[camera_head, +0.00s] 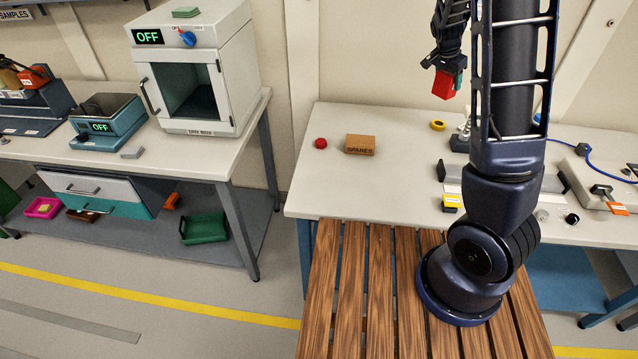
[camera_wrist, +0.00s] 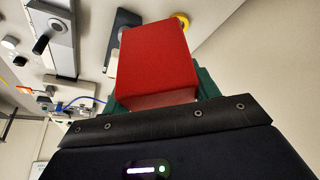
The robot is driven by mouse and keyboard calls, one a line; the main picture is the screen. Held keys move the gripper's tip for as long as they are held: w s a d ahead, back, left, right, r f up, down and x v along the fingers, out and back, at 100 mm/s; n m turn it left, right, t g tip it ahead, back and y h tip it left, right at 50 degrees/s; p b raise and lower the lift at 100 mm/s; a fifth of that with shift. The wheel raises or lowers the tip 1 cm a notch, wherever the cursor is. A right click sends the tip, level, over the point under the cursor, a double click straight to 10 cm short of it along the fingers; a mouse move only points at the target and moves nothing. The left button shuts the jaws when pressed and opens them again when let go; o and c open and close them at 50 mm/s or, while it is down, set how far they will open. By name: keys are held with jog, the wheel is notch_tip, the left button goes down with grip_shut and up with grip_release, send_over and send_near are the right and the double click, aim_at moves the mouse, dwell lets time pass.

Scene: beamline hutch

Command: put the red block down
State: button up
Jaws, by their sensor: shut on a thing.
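The red block (camera_head: 442,84) hangs in the air above the back of the right-hand table (camera_head: 400,185). My gripper (camera_head: 448,70) is shut on it from above. In the wrist view the red block (camera_wrist: 155,58) fills the middle, in front of my gripper (camera_wrist: 160,100), with green parts at both its sides. The block is clear of the tabletop. How far it is above the top is hard to tell.
A box marked SPARES (camera_head: 360,145) and a red round thing (camera_head: 320,143) stand on the table's left part. A yellow ring (camera_head: 438,125) lies near the back. The front left tabletop is bare.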

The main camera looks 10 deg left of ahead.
jog(key=s+a+n+t+y, duration=0.15)
jog(key=s+a, duration=0.35)
jog(key=a, duration=0.7)
jog(key=s+a+n, duration=0.3)
jog(key=s+a, duration=0.1)
jog(key=a, duration=0.8)
jog(key=s+a+f+n+y, duration=0.15)
jog(key=s+a+n, duration=0.35)
jog(key=s+a, duration=1.2)
jog(key=shift+y, duration=0.3)
jog(key=f, duration=0.6)
jog(key=s+f, duration=0.1)
jog(key=f, duration=1.2)
jog(key=shift+s+d+f, duration=0.2)
jog(key=shift+d+f, duration=0.05)
jog(key=shift+f, duration=0.15)
jog(key=shift+f, duration=0.1)
jog(key=o, duration=1.2)
jog(key=shift+c, duration=0.2)
jog(key=v, duration=1.2)
